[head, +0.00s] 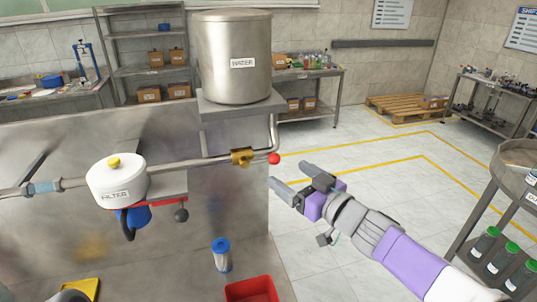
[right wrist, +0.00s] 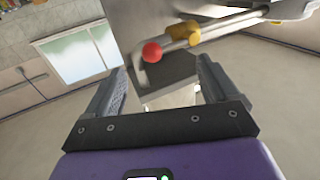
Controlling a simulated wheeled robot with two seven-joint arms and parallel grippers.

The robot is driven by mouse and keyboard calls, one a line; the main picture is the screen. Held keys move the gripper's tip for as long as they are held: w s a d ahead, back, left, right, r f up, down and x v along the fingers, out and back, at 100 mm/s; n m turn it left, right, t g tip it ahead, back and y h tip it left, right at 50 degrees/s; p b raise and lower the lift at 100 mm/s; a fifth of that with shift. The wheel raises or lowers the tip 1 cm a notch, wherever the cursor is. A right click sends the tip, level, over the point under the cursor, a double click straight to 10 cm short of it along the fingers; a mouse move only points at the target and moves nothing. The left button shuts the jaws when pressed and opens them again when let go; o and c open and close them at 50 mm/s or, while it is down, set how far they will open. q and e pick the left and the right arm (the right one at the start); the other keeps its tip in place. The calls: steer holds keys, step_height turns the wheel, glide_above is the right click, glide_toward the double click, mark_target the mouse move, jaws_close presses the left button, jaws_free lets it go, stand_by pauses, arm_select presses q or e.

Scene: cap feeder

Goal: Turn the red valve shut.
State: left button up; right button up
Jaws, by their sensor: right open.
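The red valve knob (head: 274,158) sits at the right end of a brass valve body (head: 242,157) on the metal pipe, below the water tank (head: 236,60). My right gripper (head: 292,184) is open and empty, just below and to the right of the knob, apart from it. In the right wrist view the red knob (right wrist: 152,52) shows beyond the open fingers (right wrist: 160,90), between them and a little above their tips. The brass body (right wrist: 193,34) is to its right. My left gripper is not in view.
A white filter housing (head: 117,181) with a yellow knob sits on the pipe at left. A blue-topped cartridge (head: 221,255) and a red bin (head: 251,289) are below. A cart with green-capped bottles (head: 485,243) stands at right. The floor behind my right arm is clear.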

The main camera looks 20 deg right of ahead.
mark_target(274, 164)
steer(key=b+x, duration=0.2)
steer(key=x, duration=0.4)
steer(key=shift+w+a, duration=0.2)
steer(key=shift+a, duration=0.05)
steer(key=shift+s+d, duration=0.1)
steer(key=shift+d, duration=0.05)
jaws_close()
stand_by(0.4)
